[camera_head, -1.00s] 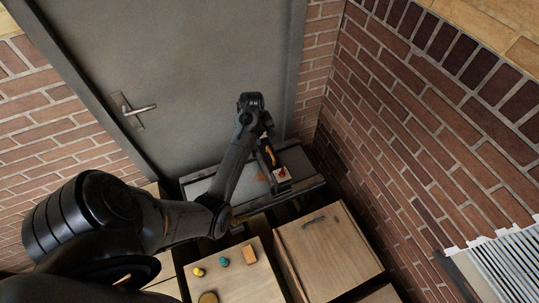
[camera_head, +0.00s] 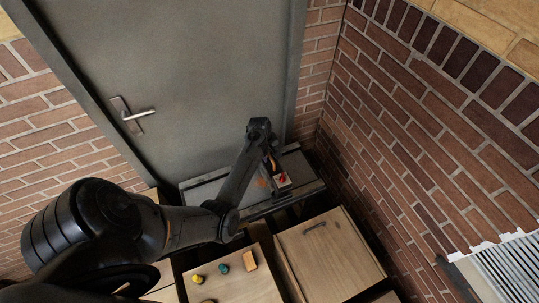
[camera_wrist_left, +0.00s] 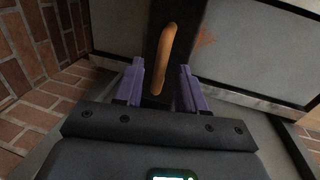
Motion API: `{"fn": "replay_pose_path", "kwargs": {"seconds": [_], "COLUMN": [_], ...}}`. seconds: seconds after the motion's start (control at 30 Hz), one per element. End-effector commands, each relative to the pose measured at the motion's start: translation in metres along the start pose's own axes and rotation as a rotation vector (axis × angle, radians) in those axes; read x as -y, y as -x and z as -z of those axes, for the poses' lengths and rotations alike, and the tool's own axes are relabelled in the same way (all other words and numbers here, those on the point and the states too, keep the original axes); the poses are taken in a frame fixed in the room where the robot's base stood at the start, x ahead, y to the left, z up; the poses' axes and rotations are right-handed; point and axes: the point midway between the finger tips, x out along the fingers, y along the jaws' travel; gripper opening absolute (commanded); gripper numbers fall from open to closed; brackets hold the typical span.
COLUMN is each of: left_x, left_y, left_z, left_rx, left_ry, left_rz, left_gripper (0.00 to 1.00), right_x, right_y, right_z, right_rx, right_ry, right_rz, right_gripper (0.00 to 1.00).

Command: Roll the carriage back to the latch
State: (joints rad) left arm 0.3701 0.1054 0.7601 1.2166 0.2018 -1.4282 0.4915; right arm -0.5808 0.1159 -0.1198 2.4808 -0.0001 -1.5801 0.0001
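A long grey press bed (camera_head: 205,192) stands against the door. On its right part sits a dark carriage (camera_wrist_left: 155,60) with an upright orange handle (camera_wrist_left: 163,58). In the head view a pale plate with a red part (camera_head: 282,178) shows beside the carriage. My left gripper (camera_wrist_left: 160,75) is open, its two purple fingers apart, with the lower end of the handle showing between them. Clear gaps show on both sides, so I see no grip. In the head view my left gripper (camera_head: 269,160) hangs over the carriage and partly hides it. A latch cannot be made out. My right gripper is not in view.
A wooden cabinet (camera_head: 225,290) in front holds a yellow knob (camera_head: 197,279), a teal knob (camera_head: 223,267) and an orange block (camera_head: 250,258). A second cabinet (camera_head: 335,255) stands right of it. A brick wall (camera_head: 420,130) closes off the right side.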

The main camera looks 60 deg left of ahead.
Motion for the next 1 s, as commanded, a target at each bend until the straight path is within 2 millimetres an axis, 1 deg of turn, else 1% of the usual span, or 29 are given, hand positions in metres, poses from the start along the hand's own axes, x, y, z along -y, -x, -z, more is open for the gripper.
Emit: {"fn": "replay_pose_path", "kwargs": {"seconds": [0.23, 0.4, 0.5, 0.87, 1.0], "left_x": [0.0, 0.0, 0.0, -0.0006, -0.0081], "left_y": [-0.0003, -0.0002, -0.0002, -0.0001, -0.0009], "left_z": [0.0002, 0.0001, 0.0001, -0.0005, -0.0065], "left_rx": [0.0, 0.0, 0.0, 0.001, 0.005], "left_ry": [0.0, 0.0, 0.0, -0.001, -0.016], "left_rz": [0.0, 0.0, 0.0, 0.0, 0.001], "left_gripper": [0.4, 0.14, 0.0, 0.0, 0.0], "right_x": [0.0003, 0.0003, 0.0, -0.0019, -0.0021], "right_y": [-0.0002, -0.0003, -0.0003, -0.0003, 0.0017], "right_z": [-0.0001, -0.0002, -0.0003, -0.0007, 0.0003], "right_rx": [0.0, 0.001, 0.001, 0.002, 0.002], "right_ry": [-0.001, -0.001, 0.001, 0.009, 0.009], "right_rz": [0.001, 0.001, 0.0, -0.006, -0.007], "right_gripper": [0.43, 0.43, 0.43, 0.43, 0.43]}}
